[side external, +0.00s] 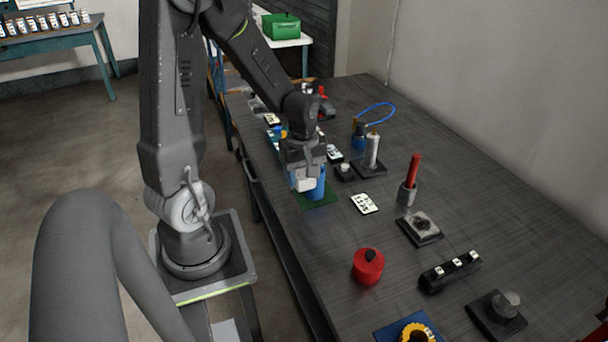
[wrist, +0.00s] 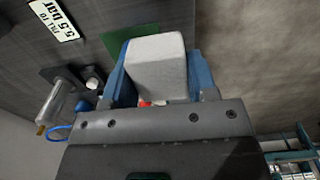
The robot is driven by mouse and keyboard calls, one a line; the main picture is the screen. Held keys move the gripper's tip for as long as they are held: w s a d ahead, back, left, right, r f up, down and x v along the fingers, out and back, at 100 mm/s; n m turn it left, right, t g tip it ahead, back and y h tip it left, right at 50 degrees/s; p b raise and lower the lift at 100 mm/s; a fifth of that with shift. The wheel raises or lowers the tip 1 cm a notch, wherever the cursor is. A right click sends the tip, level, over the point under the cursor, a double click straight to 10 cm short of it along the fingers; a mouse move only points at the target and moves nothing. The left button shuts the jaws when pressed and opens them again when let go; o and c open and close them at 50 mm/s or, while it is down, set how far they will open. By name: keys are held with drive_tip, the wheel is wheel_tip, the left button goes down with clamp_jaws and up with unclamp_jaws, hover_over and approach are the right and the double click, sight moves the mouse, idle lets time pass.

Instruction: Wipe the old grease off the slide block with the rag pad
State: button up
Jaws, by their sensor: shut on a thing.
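My gripper (side external: 307,186) is shut on a pale block-shaped pad, which looks like the rag pad (side external: 305,184). In the wrist view the pad (wrist: 158,65) sits between my two blue fingers (wrist: 160,85). In the side view the pad is over or at a green mat (side external: 325,198) on the bench; the gap below cannot be told. The slide block (side external: 420,224) appears to be the pale block with a dark smear on top, on a black base, to the right and nearer the camera. My gripper is apart from it.
A red pot (side external: 368,266), a black bar (side external: 450,271) and a white cylinder (side external: 373,150) stand around. Bench front-left is clear.

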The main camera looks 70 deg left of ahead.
drive_tip(key=shift+c, duration=0.7)
drive_tip(key=shift+w, duration=0.45)
drive_tip(key=w+d, duration=0.2)
drive_tip(key=w, duration=0.6)
hover_over(431, 234)
drive_tip(key=shift+a+f, duration=0.1)
drive_tip(key=shift+f, duration=3.45)
drive_tip(key=shift+a+f, duration=0.65)
drive_tip(key=shift+f, duration=0.2)
drive_tip(key=shift+c, duration=0.4)
drive_tip(key=shift+a, duration=2.95)
drive_tip(key=d, duration=0.7)
drive_tip(key=shift+d, duration=0.15)
wheel_tip(431, 234, up, 8)
drive_tip(key=shift+r, duration=0.15)
